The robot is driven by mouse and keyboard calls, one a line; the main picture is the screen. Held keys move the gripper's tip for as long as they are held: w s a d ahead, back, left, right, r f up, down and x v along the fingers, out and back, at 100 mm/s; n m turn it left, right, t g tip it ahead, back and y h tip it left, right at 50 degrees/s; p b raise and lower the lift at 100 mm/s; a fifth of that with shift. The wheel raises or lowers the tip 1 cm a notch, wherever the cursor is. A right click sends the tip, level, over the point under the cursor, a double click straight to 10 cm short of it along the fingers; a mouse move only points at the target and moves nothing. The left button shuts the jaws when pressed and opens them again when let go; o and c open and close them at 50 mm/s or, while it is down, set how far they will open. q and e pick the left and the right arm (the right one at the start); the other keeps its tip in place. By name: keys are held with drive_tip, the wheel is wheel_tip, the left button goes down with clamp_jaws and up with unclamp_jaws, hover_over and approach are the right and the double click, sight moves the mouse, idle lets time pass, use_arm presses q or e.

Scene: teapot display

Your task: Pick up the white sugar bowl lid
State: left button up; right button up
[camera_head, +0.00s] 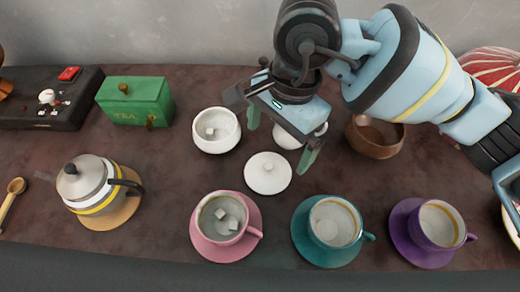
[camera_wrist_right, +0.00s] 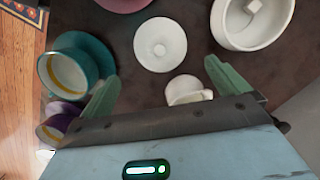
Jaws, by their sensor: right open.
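The white sugar bowl lid (camera_head: 268,174) is a round disc with a small knob, lying on the dark table. It also shows in the right wrist view (camera_wrist_right: 158,46). The white sugar bowl (camera_head: 216,142) stands uncovered behind and left of the lid, with sugar cubes inside; the wrist view shows it too (camera_wrist_right: 240,38). My right gripper (camera_head: 280,138) is open and empty, its green fingers pointing down, above and behind the lid. In the wrist view the lid is beyond the fingertips (camera_wrist_right: 160,76), apart from them. My left gripper is not in view.
A small white pitcher (camera_wrist_right: 186,92) stands under my right gripper, partly hidden in the head view. Pink (camera_head: 226,216), teal (camera_head: 334,222) and purple (camera_head: 437,226) cups on saucers line the front. A brown bowl (camera_head: 372,145) is right; a green tea box (camera_head: 133,101) and kettle (camera_head: 92,184) are left.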

sight(268, 165)
drive_tip(key=shift+s, duration=0.15)
drive_tip(key=shift+s+f, duration=0.1)
drive_tip(key=shift+f, duration=0.25)
drive_tip(key=shift+s+a+f, duration=0.15)
drive_tip(key=shift+a+f, duration=0.1)
drive_tip(key=shift+f, duration=0.9)
drive_tip(key=shift+s+a+f, duration=0.1)
drive_tip(key=shift+a+f, duration=0.15)
drive_tip(key=shift+f, duration=0.85)
drive_tip(key=shift+s+a+f, duration=0.15)
drive_tip(key=shift+a+f, duration=0.1)
drive_tip(key=shift+f, duration=0.9)
